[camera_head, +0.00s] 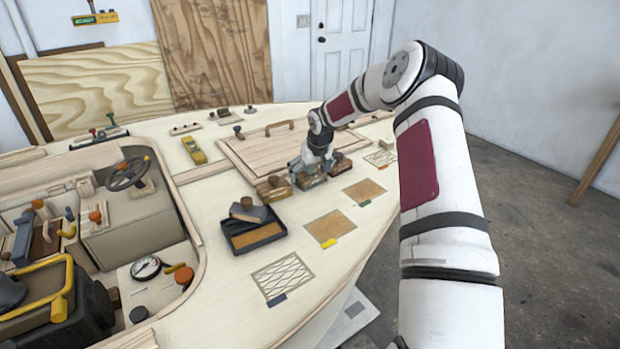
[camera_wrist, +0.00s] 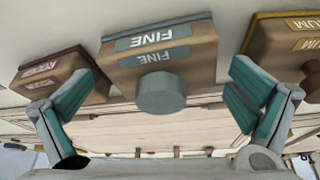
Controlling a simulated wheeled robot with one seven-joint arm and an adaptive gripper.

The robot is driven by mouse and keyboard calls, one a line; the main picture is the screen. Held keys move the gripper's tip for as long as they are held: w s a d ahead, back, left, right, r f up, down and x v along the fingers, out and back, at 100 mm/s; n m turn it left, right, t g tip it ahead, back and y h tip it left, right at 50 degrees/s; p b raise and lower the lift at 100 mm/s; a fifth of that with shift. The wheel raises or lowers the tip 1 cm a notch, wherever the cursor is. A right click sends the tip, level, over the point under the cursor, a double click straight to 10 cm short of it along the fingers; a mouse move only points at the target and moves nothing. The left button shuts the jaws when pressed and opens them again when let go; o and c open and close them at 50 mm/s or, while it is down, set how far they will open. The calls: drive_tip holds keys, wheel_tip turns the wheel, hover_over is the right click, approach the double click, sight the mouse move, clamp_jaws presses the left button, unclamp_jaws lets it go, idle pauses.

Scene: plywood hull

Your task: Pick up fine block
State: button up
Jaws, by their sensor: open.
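The fine block (camera_wrist: 188,54) is a brown block with a grey-green label reading FINE and a round grey knob. It lies in the middle of the wrist view. My gripper (camera_wrist: 158,84) is open, with one teal-padded finger to each side of the block and its knob, and nothing held between them. In the head view my gripper (camera_head: 306,170) is low over the row of blocks on the deck and partly hides the fine block (camera_head: 312,183). I cannot tell whether the fingers touch it.
A block with a dark red edge (camera_wrist: 45,75) is close to the left finger; a yellow-edged block (camera_wrist: 285,45) is at right. A dark tray (camera_head: 255,238) with a block on it stands nearer. A hatch (camera_head: 265,150) lies behind. Sandpaper-like patches (camera_head: 330,226) lie flat in front.

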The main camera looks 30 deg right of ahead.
sight(310, 167)
drive_tip(key=shift+w+f, duration=0.1)
drive_tip(key=shift+f, duration=0.15)
drive_tip(key=c, duration=1.1)
drive_tip(key=shift+d+r, duration=0.1)
drive_tip(key=shift+r, duration=0.45)
drive_tip(key=c, duration=0.5)
drive_tip(key=v, duration=0.2)
drive_tip(key=shift+r, duration=0.4)
drive_tip(key=shift+c, duration=1)
drive_tip(key=s+a, duration=0.2)
drive_tip(key=s, duration=0.2)
drive_tip(key=s+a+r, duration=0.1)
drive_tip(key=s+a, duration=0.2)
drive_tip(key=s, duration=0.2)
drive_tip(key=s+a, duration=0.2)
drive_tip(key=s, duration=0.2)
drive_tip(key=shift+s+a+r+p, duration=0.2)
drive_tip(key=shift+a+p, duration=0.05)
drive_tip(key=shift+p, duration=0.1)
